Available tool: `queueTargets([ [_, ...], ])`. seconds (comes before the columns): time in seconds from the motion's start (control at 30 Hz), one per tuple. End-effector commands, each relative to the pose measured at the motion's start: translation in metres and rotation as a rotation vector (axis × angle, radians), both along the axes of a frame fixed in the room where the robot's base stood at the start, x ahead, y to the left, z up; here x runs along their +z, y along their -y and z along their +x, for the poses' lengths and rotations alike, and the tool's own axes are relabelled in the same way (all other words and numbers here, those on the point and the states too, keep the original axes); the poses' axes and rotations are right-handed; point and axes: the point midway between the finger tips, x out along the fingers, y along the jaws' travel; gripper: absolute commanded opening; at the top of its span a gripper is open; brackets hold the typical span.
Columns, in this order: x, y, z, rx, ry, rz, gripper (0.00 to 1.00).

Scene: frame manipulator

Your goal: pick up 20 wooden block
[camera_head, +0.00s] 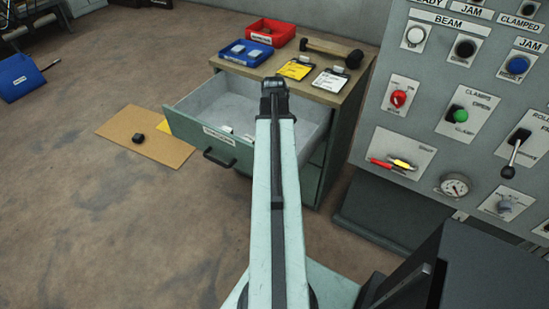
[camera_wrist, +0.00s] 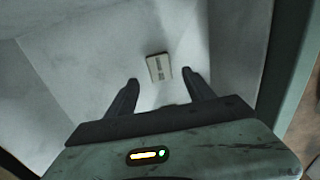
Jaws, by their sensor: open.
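A small pale block (camera_wrist: 159,67) with unreadable dark print lies on the floor of the open drawer (camera_wrist: 60,60) in the wrist view. I cannot tell whether it is the wooden block named 20. My gripper (camera_wrist: 160,78) is open, its two dark fingers pointing down into the drawer. The block shows between and slightly beyond the fingertips, apparently not held. In the head view my gripper (camera_head: 274,88) is over the drawer (camera_head: 205,98), and my arm hides part of the drawer's inside. Small white pieces (camera_head: 226,129) show near the drawer's front.
On the cabinet top (camera_head: 335,95) are a red bin (camera_head: 270,30), a blue bin (camera_head: 245,54), a hammer (camera_head: 330,48) and clipboards (camera_head: 297,68). A control panel (camera_head: 440,100) stands close on the right. A brown board (camera_head: 145,145) lies on the floor at left.

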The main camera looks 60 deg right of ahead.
Motion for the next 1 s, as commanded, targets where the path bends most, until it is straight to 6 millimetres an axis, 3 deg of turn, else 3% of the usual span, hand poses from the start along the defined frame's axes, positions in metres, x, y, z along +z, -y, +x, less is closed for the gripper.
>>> queueTargets([
  [0.23, -0.046, 0.000, -0.003, 0.000, 0.000, 0.000, 0.62],
  [0.5, -0.047, 0.000, -0.004, -0.002, 0.000, 0.000, 0.62],
  [0.53, -0.047, 0.000, -0.004, -0.002, 0.000, 0.000, 0.59],
  [0.73, -0.047, 0.000, -0.004, -0.002, 0.000, 0.000, 0.03],
  [1.0, -0.045, 0.000, -0.004, -0.002, 0.000, 0.000, 0.00],
])
